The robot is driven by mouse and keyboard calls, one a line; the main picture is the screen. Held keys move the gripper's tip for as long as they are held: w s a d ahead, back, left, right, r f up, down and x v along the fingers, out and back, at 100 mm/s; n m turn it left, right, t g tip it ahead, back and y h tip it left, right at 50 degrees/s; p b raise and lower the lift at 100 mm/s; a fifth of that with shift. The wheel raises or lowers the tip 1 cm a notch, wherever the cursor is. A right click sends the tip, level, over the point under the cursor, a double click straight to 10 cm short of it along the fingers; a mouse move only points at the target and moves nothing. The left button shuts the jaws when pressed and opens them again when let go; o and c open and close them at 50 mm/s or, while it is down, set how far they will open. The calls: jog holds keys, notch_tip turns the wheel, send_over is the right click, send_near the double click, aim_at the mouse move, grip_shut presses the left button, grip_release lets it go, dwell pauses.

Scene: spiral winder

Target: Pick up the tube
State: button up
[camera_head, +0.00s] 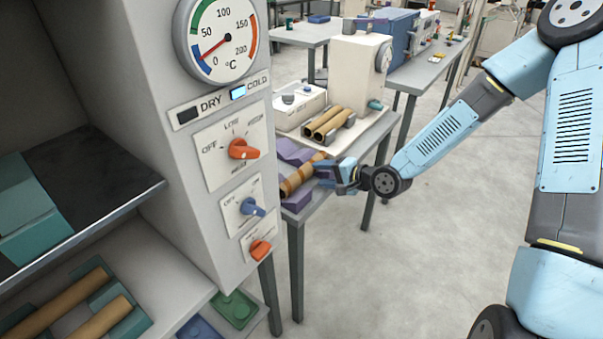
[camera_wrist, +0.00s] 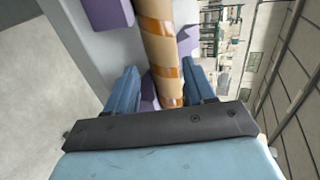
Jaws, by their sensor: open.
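A brown cardboard tube (camera_head: 299,177) with orange spiral bands rests on purple supports (camera_head: 294,152) at the near end of the bench by the winder. My gripper (camera_head: 325,170) reaches it from the right. In the wrist view, the banded tube (camera_wrist: 158,45) runs between the two blue fingers of my gripper (camera_wrist: 158,88). The fingers are open, one on each side of the tube, with a small gap visible on the left. Whether the right finger touches it I cannot tell.
Two plain tubes (camera_head: 328,122) lie on the white winder machine (camera_head: 357,75) behind. A grey cabinet with a dial (camera_head: 219,40) and knobs stands close on the left. Its shelves hold more tubes (camera_head: 62,302) on teal blocks. The floor (camera_head: 400,270) at right is clear.

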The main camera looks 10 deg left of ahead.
aim_at(311, 173)
jog(key=shift+x, duration=2.75)
jog(key=c, duration=0.7)
jog(key=shift+r, duration=0.1)
